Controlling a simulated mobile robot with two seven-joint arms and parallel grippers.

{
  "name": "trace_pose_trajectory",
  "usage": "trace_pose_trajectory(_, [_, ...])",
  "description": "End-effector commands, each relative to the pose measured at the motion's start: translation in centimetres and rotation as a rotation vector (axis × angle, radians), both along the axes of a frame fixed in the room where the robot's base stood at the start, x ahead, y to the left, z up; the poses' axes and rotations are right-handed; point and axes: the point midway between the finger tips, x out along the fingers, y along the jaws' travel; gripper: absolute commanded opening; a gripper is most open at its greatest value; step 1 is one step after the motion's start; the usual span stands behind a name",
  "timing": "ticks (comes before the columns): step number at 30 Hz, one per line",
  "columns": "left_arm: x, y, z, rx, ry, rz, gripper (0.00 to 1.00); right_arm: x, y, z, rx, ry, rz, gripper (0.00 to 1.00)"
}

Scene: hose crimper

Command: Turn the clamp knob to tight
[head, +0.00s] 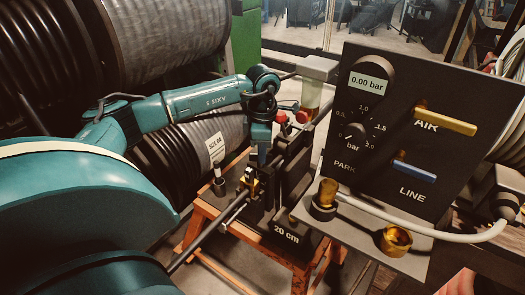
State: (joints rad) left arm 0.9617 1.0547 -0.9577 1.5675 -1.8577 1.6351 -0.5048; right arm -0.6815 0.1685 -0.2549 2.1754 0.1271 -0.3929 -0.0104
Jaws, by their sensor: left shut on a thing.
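My left gripper (262,160) points down over the small clamp on the black crimping bench and is shut on what appears to be the clamp knob. The knob is mostly hidden by the fingers, and I cannot read its setting. Just below and left of the fingertips is a black and yellow clamp part (250,182). A dark hose (208,232) runs from the lower left up to this clamp. My right gripper is not in view.
A black control panel (345,190) with a 0.00 bar display, a dial, a yellow AIR lever (445,120) and a blue LINE lever (414,172) stands right. Red knobs (281,117) sit close behind the gripper. Hose reels (165,40) fill the left.

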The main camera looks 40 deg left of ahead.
Motion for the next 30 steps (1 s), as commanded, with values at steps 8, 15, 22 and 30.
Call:
trace_pose_trajectory(8, [0.02, 0.03, 0.09, 0.0, -0.001, -0.019, 0.0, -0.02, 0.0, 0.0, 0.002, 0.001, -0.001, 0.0])
trace_pose_trajectory(15, [0.02, 0.04, 0.09, 0.0, -0.001, -0.018, 0.0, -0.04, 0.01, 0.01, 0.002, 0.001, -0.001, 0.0])
trace_pose_trajectory(22, [0.01, 0.03, 0.06, 0.0, -0.001, -0.018, 0.31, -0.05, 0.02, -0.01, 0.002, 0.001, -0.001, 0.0])
trace_pose_trajectory(30, [0.0, 0.01, 0.06, 0.0, 0.0, -0.018, 0.35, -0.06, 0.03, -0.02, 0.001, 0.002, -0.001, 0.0])
